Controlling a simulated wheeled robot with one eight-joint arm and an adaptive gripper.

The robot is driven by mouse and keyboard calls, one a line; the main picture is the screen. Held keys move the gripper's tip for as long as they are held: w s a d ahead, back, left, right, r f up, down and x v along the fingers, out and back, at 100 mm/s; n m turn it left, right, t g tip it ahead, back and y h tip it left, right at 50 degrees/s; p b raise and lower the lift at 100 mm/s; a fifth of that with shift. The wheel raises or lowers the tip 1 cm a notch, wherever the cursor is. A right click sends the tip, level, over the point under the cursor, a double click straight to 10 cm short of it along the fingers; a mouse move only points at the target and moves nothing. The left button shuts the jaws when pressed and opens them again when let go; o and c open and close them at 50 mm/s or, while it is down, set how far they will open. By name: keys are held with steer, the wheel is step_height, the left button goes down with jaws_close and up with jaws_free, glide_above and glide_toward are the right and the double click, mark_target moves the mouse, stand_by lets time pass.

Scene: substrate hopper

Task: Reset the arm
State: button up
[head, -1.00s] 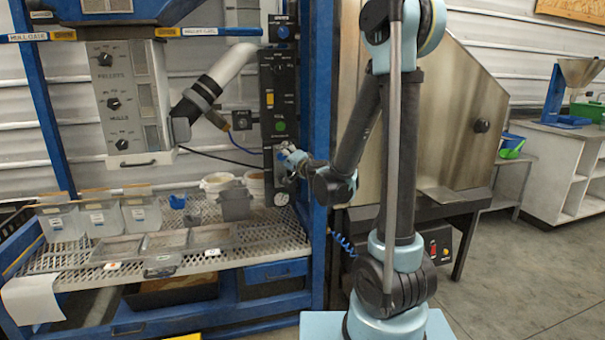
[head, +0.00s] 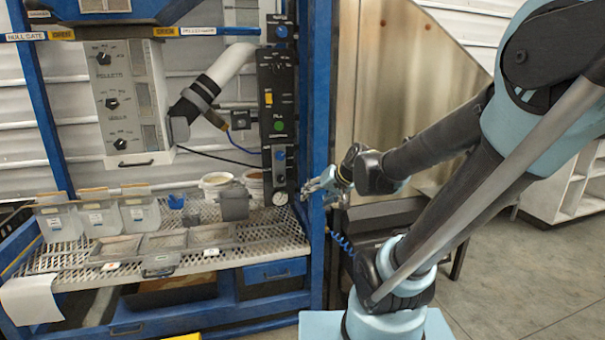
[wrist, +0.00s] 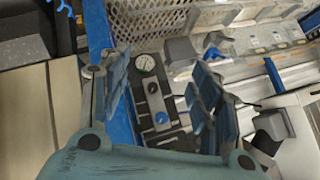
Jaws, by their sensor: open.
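My gripper (head: 314,185) is in front of the right blue post of the hopper frame in the head view, beside the lower end of the black control panel (head: 279,125). It is pointed left toward the panel. In the wrist view, my gripper (wrist: 165,100) has its two blue-padded fingers spread wide apart with nothing between them. Behind the gap, the panel's lower part shows, with a round gauge (wrist: 145,63) and a blue knob (wrist: 161,118). The fingers look apart from the knob and gauge. My arm is folded, leaning right in the head view.
The perforated shelf (head: 275,238) at the left carries clear bins (head: 97,219), shallow trays (head: 165,241), a grey cup (head: 234,203) and white tubs (head: 215,183). The blue post (head: 318,110) stands close to my gripper. Open floor (head: 500,290) lies at the right.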

steer(key=s+d+f+g+h, duration=0.2)
steer(key=s+d+f+h, duration=0.1)
steer(key=s+d, duration=0.4)
steer(key=s+d+f+g+h, duration=0.2)
steer(key=s+d+f+g, duration=0.1)
steer(key=s+d, duration=0.4)
steer(key=s+f, duration=0.1)
steer(key=s, duration=0.2)
steer(key=shift+s+f+h, duration=0.25)
steer(key=shift+s+h, duration=0.15)
steer(key=shift+d, duration=0.1)
